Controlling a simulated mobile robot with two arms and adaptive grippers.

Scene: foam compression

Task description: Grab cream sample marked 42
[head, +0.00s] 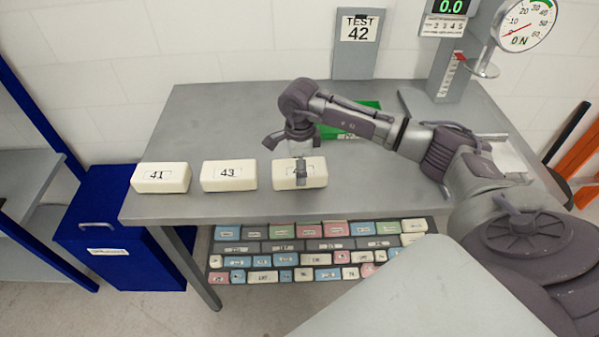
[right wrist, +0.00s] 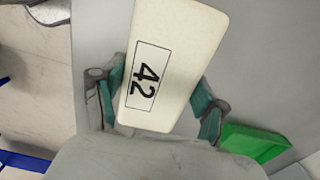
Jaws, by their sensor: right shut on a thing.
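The cream sample marked 42 (head: 314,174) is the rightmost of a row of cream blocks near the table's front edge. My right gripper (head: 300,165) is over it from above, shut on it, and one finger covers much of its label in the head view. In the right wrist view, the label 42 on the sample (right wrist: 150,75) reads clearly, and the fingers of the gripper (right wrist: 160,108) are on either side of it. I cannot tell whether it is lifted off the table. My left gripper is not in view.
Cream blocks marked 41 (head: 160,178) and 43 (head: 229,175) stand to the left on the grey table (head: 210,120). A green tray (head: 366,105) lies behind my arm. A gauge stand (head: 452,80) is at back right. A blue bin (head: 105,240) stands left. Several coloured blocks fill a lower shelf.

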